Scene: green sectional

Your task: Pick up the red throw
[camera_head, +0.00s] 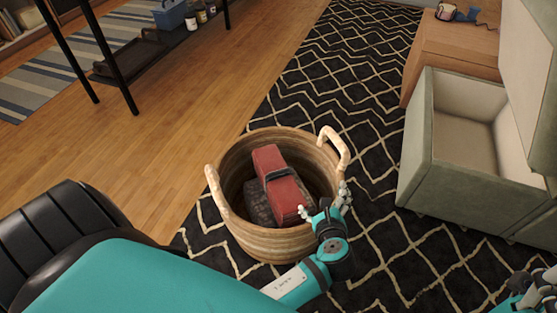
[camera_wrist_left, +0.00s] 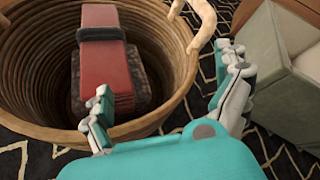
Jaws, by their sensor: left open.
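The red throw (camera_head: 282,188) is a folded red bundle with a dark band around it. It lies inside the round woven basket (camera_head: 265,244), on top of a dark grey folded item (camera_head: 259,203). My left gripper (camera_head: 327,205) is open at the basket's near right rim, close to the throw's near end. In the left wrist view the throw (camera_wrist_left: 103,65) is ahead and to the left, and the open fingers (camera_wrist_left: 165,95) have nothing between them. My right gripper (camera_head: 540,290) shows only partly at the lower right corner.
The basket has two upright handles (camera_head: 335,150), one close to my left gripper. It stands on a black patterned rug (camera_head: 345,60). A green sectional piece with an open storage box (camera_head: 470,125) is at the right. A low black shelf (camera_head: 150,60) stands at the back left.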

